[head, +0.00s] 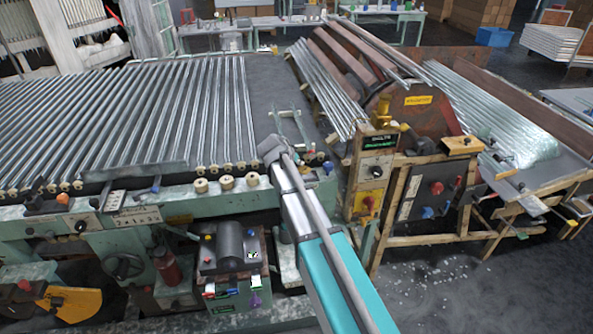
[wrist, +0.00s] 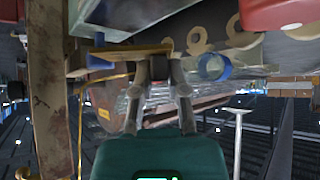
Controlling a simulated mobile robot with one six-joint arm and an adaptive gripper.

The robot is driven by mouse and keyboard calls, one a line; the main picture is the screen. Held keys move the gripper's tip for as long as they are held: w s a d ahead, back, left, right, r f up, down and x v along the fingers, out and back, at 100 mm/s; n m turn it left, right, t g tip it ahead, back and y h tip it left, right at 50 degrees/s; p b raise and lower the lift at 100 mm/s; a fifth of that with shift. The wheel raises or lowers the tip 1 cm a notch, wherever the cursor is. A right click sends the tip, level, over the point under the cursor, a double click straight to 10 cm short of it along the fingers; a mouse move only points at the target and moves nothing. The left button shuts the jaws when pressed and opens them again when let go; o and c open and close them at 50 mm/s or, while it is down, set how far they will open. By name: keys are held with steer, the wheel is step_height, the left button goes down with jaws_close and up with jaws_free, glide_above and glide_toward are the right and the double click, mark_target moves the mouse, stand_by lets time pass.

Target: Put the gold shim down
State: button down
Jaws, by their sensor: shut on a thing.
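In the wrist view, my gripper (wrist: 160,65) points up the picture with its two grey fingers drawn close together. It is shut on the gold shim (wrist: 118,49), a thin gold-brown strip that shows at the fingertips and reaches to the left of them. The part between the tips is hidden. The shim looks close to the pale green machine edge above it, but I cannot tell whether they touch. In the head view, my arm reaches over the front of the roller table, and I cannot make out the gripper or the held shim there.
A control box (head: 377,141) and a wooden-framed machine stand to the right. In the wrist view, a blue ring (wrist: 212,67) and a red part (wrist: 275,12) are near the fingers.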

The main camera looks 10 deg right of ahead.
steer(key=shift+w+f+b, duration=0.4)
steer(key=shift+f+b, duration=0.2)
steer(key=shift+f, duration=0.15)
steer(key=shift+s+f+b, duration=0.1)
steer(key=shift+f+b, duration=1.1)
steer(key=shift+f, duration=0.1)
steer(key=c, duration=0.9)
jaws_free()
steer(key=shift+c, duration=0.2)
steer(key=shift+d, duration=0.1)
steer(key=shift+r, duration=0.35)
steer(key=shift+s+a+r+p, duration=0.4)
steer(key=shift+r+p, duration=0.05)
steer(key=shift+p, duration=0.25)
steer(key=p+v, duration=0.7)
steer(key=v, duration=0.3)
